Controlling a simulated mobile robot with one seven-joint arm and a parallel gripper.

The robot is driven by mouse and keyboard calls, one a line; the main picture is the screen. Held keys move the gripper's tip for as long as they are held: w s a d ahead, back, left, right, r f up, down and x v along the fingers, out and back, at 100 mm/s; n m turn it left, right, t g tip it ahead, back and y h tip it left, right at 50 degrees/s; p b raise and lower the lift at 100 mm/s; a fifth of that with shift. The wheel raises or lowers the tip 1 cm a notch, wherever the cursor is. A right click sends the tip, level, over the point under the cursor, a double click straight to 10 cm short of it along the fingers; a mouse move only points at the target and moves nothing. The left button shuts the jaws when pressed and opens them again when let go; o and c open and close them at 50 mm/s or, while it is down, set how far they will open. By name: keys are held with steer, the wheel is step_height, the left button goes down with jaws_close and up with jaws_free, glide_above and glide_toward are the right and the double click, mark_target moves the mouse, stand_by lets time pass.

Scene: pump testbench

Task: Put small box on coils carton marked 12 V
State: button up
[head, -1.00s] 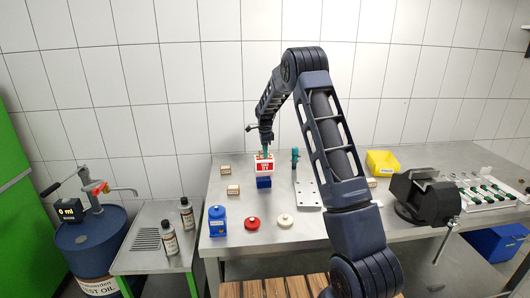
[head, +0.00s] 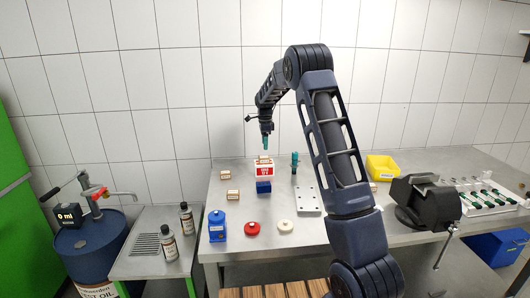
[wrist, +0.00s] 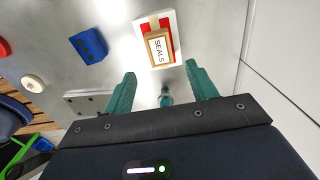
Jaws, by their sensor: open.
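A small brown box labelled SEALS (wrist: 159,48) lies on top of a red and white carton (wrist: 141,28) in the wrist view. In the head view the small box (head: 264,159) sits on the same carton (head: 264,170), whose printing is too small to read surely. My gripper (head: 267,146) is above the small box and apart from it. In the wrist view its two green fingers (wrist: 160,72) are spread with nothing between them, and the box lies beyond the fingertips.
A blue block (head: 264,187) stands just in front of the carton. Two other small brown boxes, (head: 226,175) and (head: 233,195), lie to the left. A plate with a green-topped post (head: 295,163) stands right. A yellow bin (head: 382,167) and a vise (head: 426,200) are farther right.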

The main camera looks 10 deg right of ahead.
steer(key=s+d+r+n+t, duration=0.1)
steer(key=s+d+r+n, duration=0.4)
steer(key=s+r, duration=0.75)
steer(key=s+d+r+n+t, duration=0.1)
steer(key=s+d+r+n, duration=0.2)
steer(key=s, duration=0.4)
steer(key=s+d+r+n, duration=0.1)
steer(key=s+d+r, duration=0.1)
steer(key=s+r, duration=0.35)
steer(key=s+d+f+n+t, duration=0.1)
steer(key=s+f+n, duration=0.1)
steer(key=s, duration=0.7)
steer(key=s+d+f+n, duration=0.2)
steer(key=s+n, duration=0.2)
steer(key=s, duration=0.6)
steer(key=s+d+f+n+t, duration=0.1)
steer(key=s+f+n, duration=0.2)
steer(key=s, duration=0.6)
steer(key=shift+s+d+t, duration=0.25)
steer(key=shift+s+t, duration=0.05)
